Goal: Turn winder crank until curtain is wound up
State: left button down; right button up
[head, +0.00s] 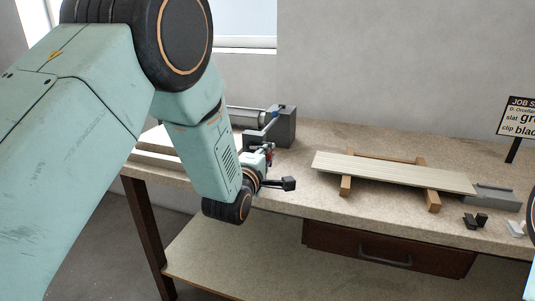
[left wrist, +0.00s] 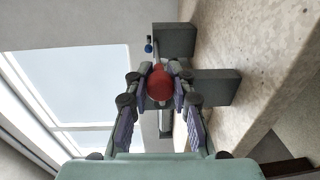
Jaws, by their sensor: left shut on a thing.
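The winder stands at the back left of the bench, with a grey block (head: 285,128) and a pale roller (head: 245,115) running left from it. Its crank ends in a red knob (left wrist: 159,85), seen in the left wrist view. My left gripper (left wrist: 160,82) is shut on this knob, one finger on each side. In the head view my left gripper (head: 268,154) is in front of the winder, and my arm hides part of the roller. Pale strips (head: 158,146) lie at the bench's left end; I cannot tell whether they are the curtain.
A slatted panel (head: 390,172) lies across two wooden bearers on the bench (head: 300,205). A grey fixture (head: 492,197), black clips (head: 475,220) and a job sign (head: 522,116) are at the right. A drawer (head: 385,252) is under the bench front.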

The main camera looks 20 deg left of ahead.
pick_arm(q)
jog(key=shift+w+a+r+n+p, duration=0.15)
jog(key=shift+r+n+p, duration=0.3)
jog(key=shift+r+n, duration=0.25)
jog(key=shift+a+r+n+p, duration=0.15)
jog(key=shift+r+n+p, duration=0.25)
jog(key=shift+r+n, duration=0.25)
jog(key=shift+a+r+n+p, duration=0.15)
jog(key=shift+r+n+p, duration=0.15)
jog(key=shift+n, duration=0.3)
jog(key=shift+a+r+n+p, duration=0.15)
jog(key=shift+n+p, duration=0.15)
jog(key=shift+n, duration=0.25)
jog(key=shift+a+n, duration=0.1)
jog(key=shift+n, duration=0.2)
jog(key=c, duration=1.6)
grip_release()
jog(key=shift+f, duration=0.1)
jog(key=o, duration=0.4)
jog(key=shift+s, duration=0.35)
jog(key=shift+o, duration=0.3)
jog(key=shift+w+f, duration=0.15)
jog(key=shift+w, duration=0.05)
jog(key=s, duration=1.2)
jog(key=shift+a+r, duration=0.25)
jog(key=shift+r, duration=0.05)
